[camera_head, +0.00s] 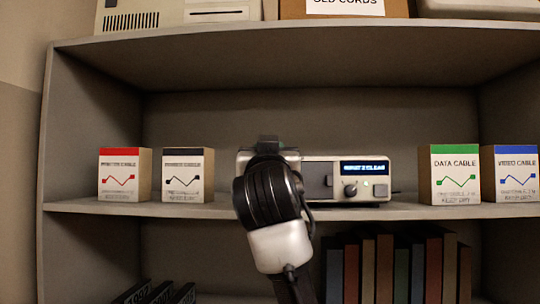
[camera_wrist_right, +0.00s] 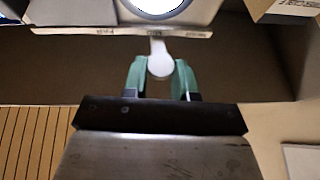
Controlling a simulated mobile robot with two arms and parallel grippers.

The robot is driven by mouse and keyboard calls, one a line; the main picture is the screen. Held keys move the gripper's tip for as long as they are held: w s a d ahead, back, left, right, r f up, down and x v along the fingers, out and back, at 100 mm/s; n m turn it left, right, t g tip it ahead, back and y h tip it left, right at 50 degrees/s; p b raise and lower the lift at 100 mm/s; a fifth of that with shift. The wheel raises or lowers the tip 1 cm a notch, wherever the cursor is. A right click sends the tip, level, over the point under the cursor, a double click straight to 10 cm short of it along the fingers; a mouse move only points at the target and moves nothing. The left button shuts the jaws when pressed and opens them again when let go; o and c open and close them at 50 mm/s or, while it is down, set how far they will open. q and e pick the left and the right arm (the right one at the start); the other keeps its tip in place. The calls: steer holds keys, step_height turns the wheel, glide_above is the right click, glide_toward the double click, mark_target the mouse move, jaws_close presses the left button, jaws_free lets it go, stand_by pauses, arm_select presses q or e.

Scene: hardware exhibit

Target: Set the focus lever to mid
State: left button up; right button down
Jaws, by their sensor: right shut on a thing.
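The focus lever (camera_wrist_right: 158,48) is a pale rod with a rounded end, below a round lens-like part (camera_wrist_right: 157,6) in the right wrist view. My right gripper (camera_wrist_right: 161,68) has its green fingertips on both sides of the lever's rounded end and is shut on it. The lever stands near the middle of a pale strip (camera_wrist_right: 75,31) with small marks too blurred to read. In the head view a white device (camera_head: 320,168) with a lit blue display (camera_head: 363,168) sits on the shelf. My right arm covers its left part, hiding the lever and fingertips. My left gripper is not in view.
The device's shelf (camera_head: 225,209) also holds cable boxes: red (camera_head: 122,175) and black (camera_head: 187,177) at left, green (camera_head: 455,176) and blue (camera_head: 512,176) at right. Books (camera_head: 400,262) stand below. A shelf board (camera_head: 270,45) lies above. Bare shelf shows between the black box and the device.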

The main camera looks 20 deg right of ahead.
steer(key=c, duration=0.9)
jaws_free()
steer(key=shift+d, duration=0.1)
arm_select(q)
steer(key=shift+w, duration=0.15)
arm_select(e)
steer(key=shift+o, duration=0.2)
arm_select(q)
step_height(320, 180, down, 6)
steer(key=b, duration=0.6)
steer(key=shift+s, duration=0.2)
arm_select(e)
steer(key=v, duration=1)
steer(key=shift+s, duration=0.35)
steer(key=shift+f, duration=0.1)
